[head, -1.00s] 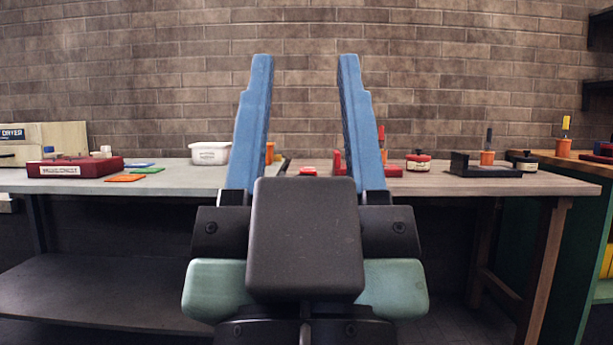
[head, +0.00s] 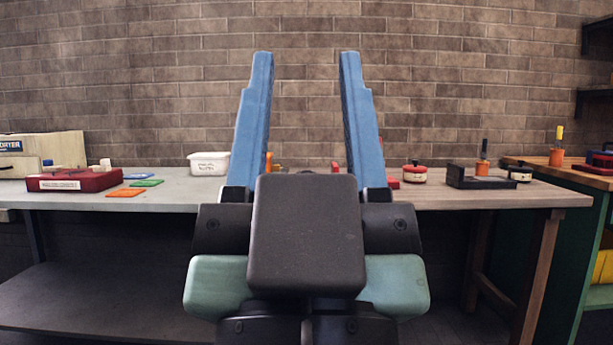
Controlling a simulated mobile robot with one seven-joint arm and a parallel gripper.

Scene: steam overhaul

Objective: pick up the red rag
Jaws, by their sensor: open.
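No item is clearly recognisable as a red rag. A flat orange-red piece (head: 125,192), which may be a cloth, lies on the grey left part of the bench. A flat green piece (head: 147,183) and a flat blue piece (head: 138,175) lie just behind it. My gripper (head: 306,62) is in the middle of the view, its two blue fingers pointing up and spread wide. It is open with nothing between the fingers, and well apart from the flat pieces. My gripper and wrist hide the middle of the bench.
A red case (head: 73,180) stands left of the flat pieces, a white tub (head: 209,163) to their right. On the wooden right part stand a red tin (head: 415,173) and a black tray (head: 481,179). A green cabinet (head: 570,255) stands at far right.

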